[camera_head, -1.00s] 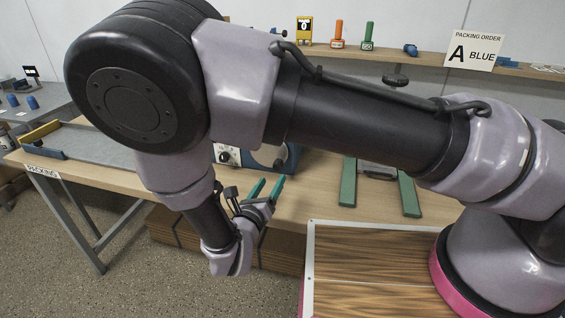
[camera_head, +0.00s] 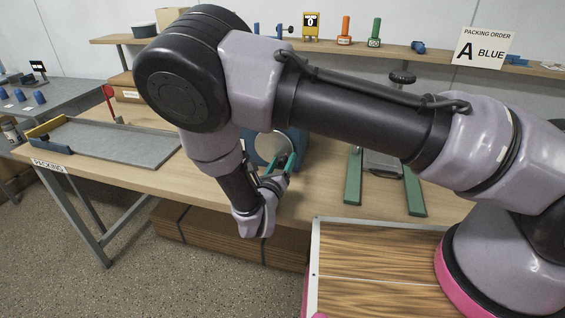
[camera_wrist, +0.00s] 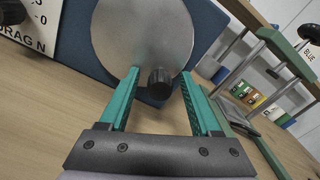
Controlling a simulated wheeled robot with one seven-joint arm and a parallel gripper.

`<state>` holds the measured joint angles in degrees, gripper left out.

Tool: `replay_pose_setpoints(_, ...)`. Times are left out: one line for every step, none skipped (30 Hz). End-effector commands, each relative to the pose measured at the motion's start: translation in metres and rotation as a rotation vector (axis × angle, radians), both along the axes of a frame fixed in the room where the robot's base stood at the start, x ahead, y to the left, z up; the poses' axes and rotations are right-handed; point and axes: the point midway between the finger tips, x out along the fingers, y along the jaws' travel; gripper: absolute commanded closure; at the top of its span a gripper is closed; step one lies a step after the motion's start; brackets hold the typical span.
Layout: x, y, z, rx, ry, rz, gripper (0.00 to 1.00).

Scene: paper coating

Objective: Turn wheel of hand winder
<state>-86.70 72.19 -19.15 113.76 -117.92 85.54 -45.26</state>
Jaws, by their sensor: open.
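The hand winder is a blue box on the bench; its silver round wheel (camera_wrist: 140,38) faces me in the wrist view, with a black knob (camera_wrist: 160,84) low on its right. In the head view the wheel (camera_head: 272,148) shows partly behind my arm. My gripper (camera_wrist: 164,76) is open, its two green fingers pointing at the wheel's lower part. The black knob appears between the fingertips, nearer the right one; I cannot tell whether either finger touches it. My gripper also shows in the head view (camera_head: 281,168) in front of the winder.
A white panel (camera_wrist: 30,25) marked "DRAG N" is left of the wheel. A green-railed frame (camera_head: 385,165) stands to the right on the bench. A grey tray (camera_head: 120,142) lies at left. A shelf with colored tools runs behind, and a wood-topped surface (camera_head: 375,250) is in front.

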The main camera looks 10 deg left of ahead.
Motion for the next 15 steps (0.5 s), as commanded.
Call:
replay_pose_setpoints(0.0003, -0.0001, -0.0001, 0.0, 0.0, 0.0, 0.36)
replay_pose_setpoints(0.0003, 0.0, -0.0001, 0.0, 0.0, 0.0, 0.36)
replay_pose_setpoints(0.0002, 0.0, -0.0001, 0.0, 0.0, 0.0, 0.36)
replay_pose_setpoints(0.0002, -0.0001, -0.0001, 0.0, 0.0, 0.0, 0.36)
replay_pose_setpoints(0.0001, -0.0001, -0.0001, 0.0, 0.0, 0.0, 0.36)
replay_pose_setpoints(0.0001, -0.0001, -0.0001, 0.0, 0.0, 0.0, 0.4)
replay_pose_setpoints(0.0001, -0.0001, -0.0001, 0.0, 0.0, 0.0, 0.51)
replay_pose_setpoints(0.0, 0.0, -0.0001, 0.0, 0.0, 0.0, 0.63)
replay_pose_setpoints(0.0, 0.0, -0.0001, 0.0, 0.0, 0.0, 0.78)
replay_pose_setpoints(0.0, 0.0, -0.0001, 0.0, 0.0, 0.0, 0.89)
replay_pose_setpoints(-0.0001, 0.0, -0.0001, 0.0, 0.0, 0.0, 1.0)
replay_pose_setpoints(-0.0001, 0.0001, -0.0001, 0.0, 0.0, 0.0, 1.0)
replay_pose_setpoints(-0.0001, 0.0001, -0.0001, 0.0, 0.0, 0.0, 1.0)
replay_pose_setpoints(-0.0001, 0.0001, -0.0001, 0.0, 0.0, 0.0, 1.0)
replay_pose_setpoints(-0.0002, 0.0001, -0.0001, 0.001, 0.0, 0.0, 1.0)
